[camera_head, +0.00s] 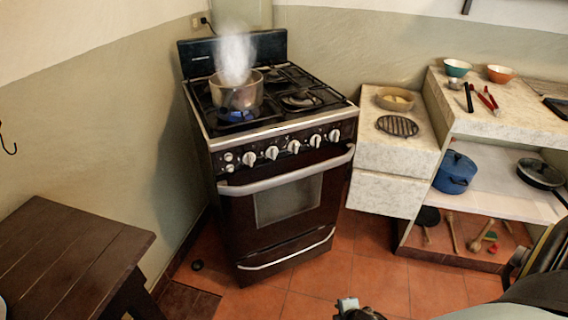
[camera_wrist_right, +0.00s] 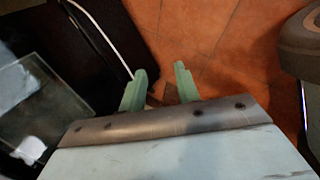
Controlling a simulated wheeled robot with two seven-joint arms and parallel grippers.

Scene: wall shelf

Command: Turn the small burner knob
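A dark stove (camera_head: 285,200) has a row of several pale burner knobs along its front panel, such as the leftmost large knob (camera_head: 249,159), a middle knob (camera_head: 294,146) and the rightmost knob (camera_head: 334,135). I cannot tell which knob serves the small burner. A steaming pot (camera_head: 237,96) stands on the front left burner, with a blue flame (camera_head: 236,115) under it. My right gripper (camera_wrist_right: 158,85) is open and empty, low in front of the stove and apart from the knobs. My left gripper is not in view.
The oven handle (camera_head: 287,172) juts out below the knobs. A dark wooden table (camera_head: 70,250) stands at the left. A stone counter (camera_head: 395,150) with shelves stands at the right. The tiled floor (camera_head: 370,275) before the stove is clear.

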